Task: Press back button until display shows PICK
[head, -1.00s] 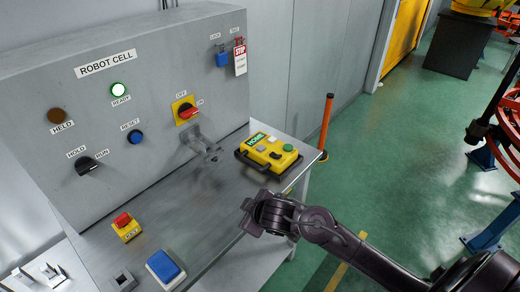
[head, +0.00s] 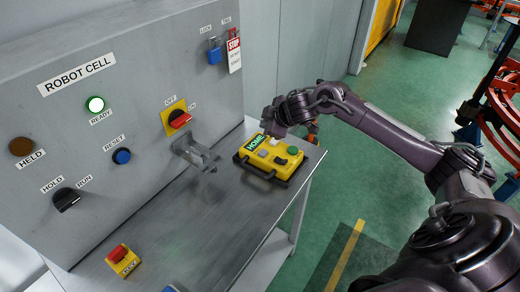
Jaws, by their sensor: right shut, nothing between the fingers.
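The yellow pendant (head: 277,157) with a black frame lies on the metal shelf. Its small green display (head: 255,142) appears to read HOME. On its face are a grey button (head: 263,154), a pale button (head: 275,142), a black knob (head: 281,161) and a green button (head: 293,150). Which one is the back button I cannot read. My right gripper (head: 277,130) is shut and empty, pointing down over the pendant's far edge, close to the display and pale button. I cannot tell whether it touches. My left gripper is out of view.
The grey ROBOT CELL panel (head: 75,74) stands behind the shelf (head: 205,222). A metal bracket (head: 196,153) juts out left of the pendant.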

